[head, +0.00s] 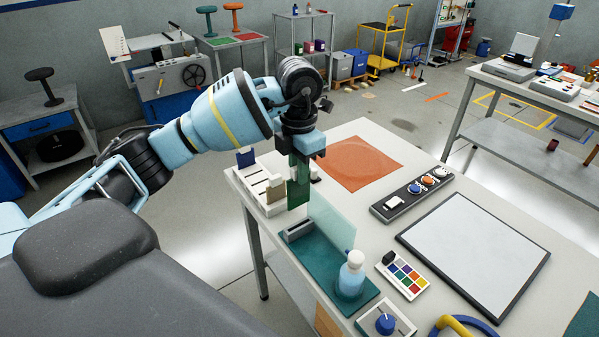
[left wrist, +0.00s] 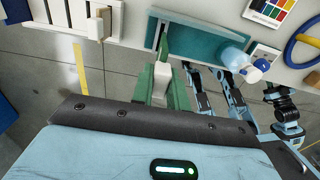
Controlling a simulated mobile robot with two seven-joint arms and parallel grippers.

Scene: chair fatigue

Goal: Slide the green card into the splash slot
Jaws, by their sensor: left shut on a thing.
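My left gripper (head: 299,160) is shut on the green card (head: 298,190) and holds it upright, pointing down. The card's lower edge is above the near left part of the table. The splash slot, a grey slotted block (head: 298,231), is on a teal base (head: 330,272), just below the card. The card looks apart from it in the head view. A clear upright panel (head: 332,222) stands beside the slot. In the left wrist view the green card (left wrist: 164,45) sticks out over the end of the teal base (left wrist: 205,45). My right gripper does not show clearly.
A white rack (head: 262,205) with a blue and a beige card stands left of the slot. A spray bottle (head: 350,275) stands on the teal base. A color palette (head: 403,275), a dial box (head: 386,322) and a framed white board (head: 475,250) lie to the right.

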